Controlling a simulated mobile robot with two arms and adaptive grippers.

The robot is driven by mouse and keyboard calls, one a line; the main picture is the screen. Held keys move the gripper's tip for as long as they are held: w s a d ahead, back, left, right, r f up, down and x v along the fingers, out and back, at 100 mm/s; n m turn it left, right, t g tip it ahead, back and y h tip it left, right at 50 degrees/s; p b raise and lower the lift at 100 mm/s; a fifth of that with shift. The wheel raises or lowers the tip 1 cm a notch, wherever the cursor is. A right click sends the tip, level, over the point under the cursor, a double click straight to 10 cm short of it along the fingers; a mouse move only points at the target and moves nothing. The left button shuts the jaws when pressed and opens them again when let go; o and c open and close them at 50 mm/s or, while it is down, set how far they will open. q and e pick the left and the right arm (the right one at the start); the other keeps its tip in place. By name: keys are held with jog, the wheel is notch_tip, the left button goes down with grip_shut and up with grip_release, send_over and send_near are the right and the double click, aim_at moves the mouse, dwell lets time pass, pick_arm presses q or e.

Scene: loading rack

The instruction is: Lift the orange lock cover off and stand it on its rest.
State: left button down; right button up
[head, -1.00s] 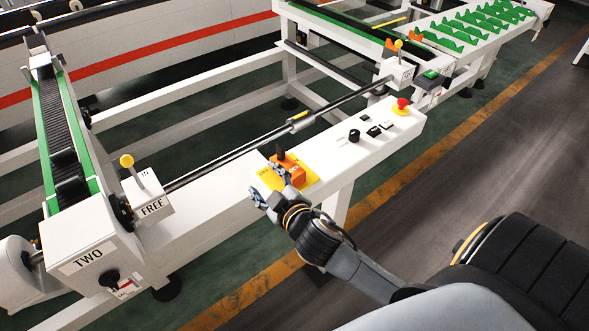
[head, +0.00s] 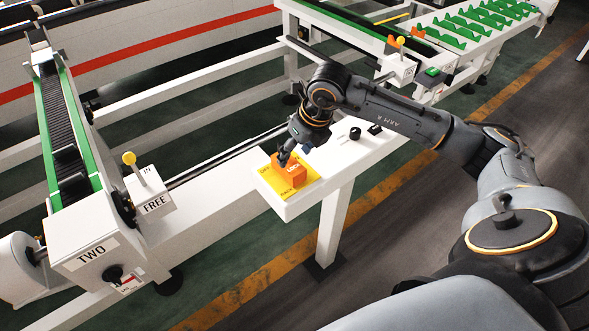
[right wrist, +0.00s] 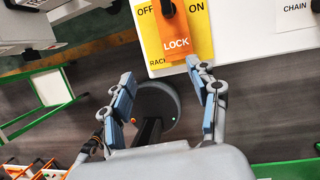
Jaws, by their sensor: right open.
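The orange lock cover (head: 293,170), marked LOCK, sits on a yellow plate (head: 272,178) at the near end of the white control beam. In the right wrist view the cover (right wrist: 175,38) hangs at the top, with a black handle (right wrist: 168,8) at its upper end. The plate (right wrist: 203,40) reads OFF and ON. My right gripper (head: 285,157) is over the cover in the head view and partly hides it. In the right wrist view its fingers (right wrist: 160,72) are spread and empty, the right tip close to the cover's lower edge. I cannot identify a rest for the cover.
My right arm crosses above the beam and hides part of it. Black knobs (head: 355,133) sit farther along. A white box marked FREE (head: 153,200) with a yellow-tipped lever stands left, beside the conveyor marked TWO (head: 88,250). Open floor lies to the right.

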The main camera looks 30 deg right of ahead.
aim_at(295, 168)
jog(key=shift+h, duration=0.5)
jog(key=b+x, duration=0.1)
jog(key=x, duration=0.1)
jog(key=d+b+x, duration=0.1)
jog(key=b+x, duration=0.1)
jog(key=x, duration=0.1)
jog(key=d+b+x, duration=0.1)
jog(key=x, duration=0.2)
jog(key=shift+s+b, duration=0.1)
jog(key=shift+b, duration=0.2)
jog(key=shift+b+x, duration=0.7)
jog(key=shift+x, duration=0.1)
jog(key=c, duration=1.1)
jog(key=shift+r, duration=0.1)
jog(key=shift+c, duration=0.2)
